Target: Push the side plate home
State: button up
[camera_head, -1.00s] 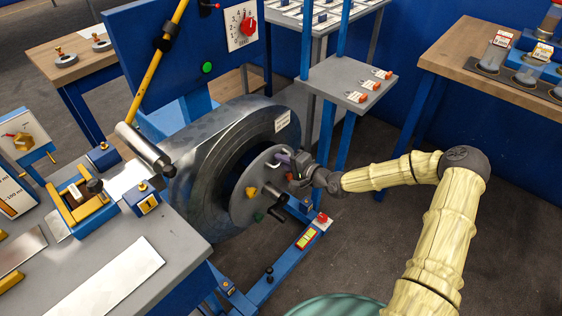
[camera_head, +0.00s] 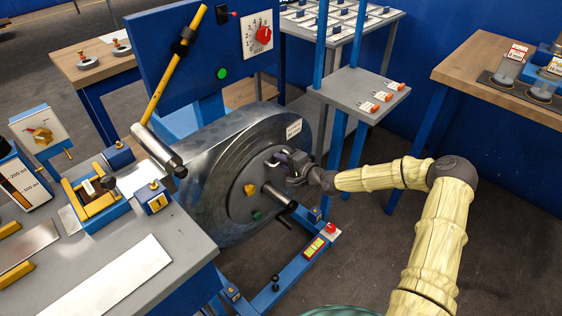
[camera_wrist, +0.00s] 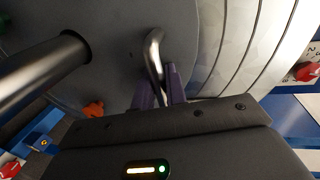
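The side plate (camera_head: 238,205) is a grey disc at the centre of the large grey ring-shaped drum (camera_head: 205,170) in the head view. It sits close against the drum, with no wide dark gap showing around it. A yellow knob, a green knob and a dark shaft (camera_head: 279,197) stand out from its face. In the wrist view the plate (camera_wrist: 115,60) fills the upper middle, beside the drum's pale curved bands (camera_wrist: 235,45). My gripper (camera_head: 283,160) is at the plate's upper right. Its purple fingers (camera_wrist: 160,92) are closed around the plate's bent metal handle (camera_wrist: 153,50).
A blue floor frame (camera_head: 285,277) with a red button runs below the drum. A grey shelf (camera_head: 350,92) on blue posts stands behind my gripper. A grey bench (camera_head: 190,250) is at the left, a wooden table (camera_head: 480,62) at the right. Open floor lies between frame and table.

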jog(key=shift+o, duration=0.2)
jog(key=shift+w+a+r, duration=0.15)
jog(key=shift+r, duration=0.25)
jog(key=shift+s+d, duration=0.3)
jog(key=shift+d, duration=0.1)
jog(key=p+v, duration=0.1)
jog(key=v, duration=1.5)
jog(key=shift+s+d+f+p, duration=0.25)
jog(key=shift+s+p, duration=0.05)
jog(key=shift+p, duration=0.05)
